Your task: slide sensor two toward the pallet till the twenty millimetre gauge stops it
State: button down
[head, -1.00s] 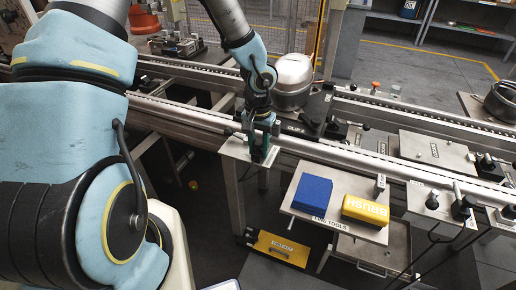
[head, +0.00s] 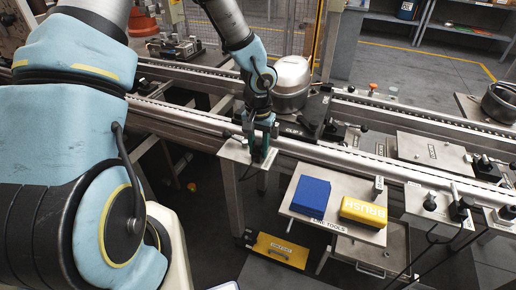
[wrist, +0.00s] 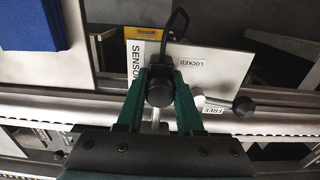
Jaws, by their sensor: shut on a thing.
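Sensor two is the dark round-topped body (wrist: 160,90) with a black cable loop, on a pale plate (wrist: 225,68) whose label begins "SENSO"; the rest is covered. My gripper (wrist: 160,100) is shut on the sensor, one green finger on each side. In the head view my gripper (head: 262,152) is over the small plate (head: 238,148) at the conveyor's near rail. A black-knobbed lever (wrist: 243,106) lies close to the FREE label; LOCKED is farther off.
The conveyor rail (head: 340,158) runs just behind the plate. A blue block (head: 310,197) and a yellow brush box (head: 363,211) sit on a side shelf to the right.

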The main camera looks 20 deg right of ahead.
jog(key=shift+w+d, duration=0.3)
dwell(0.5)
jog(key=shift+c, duration=2.4)
grip_release()
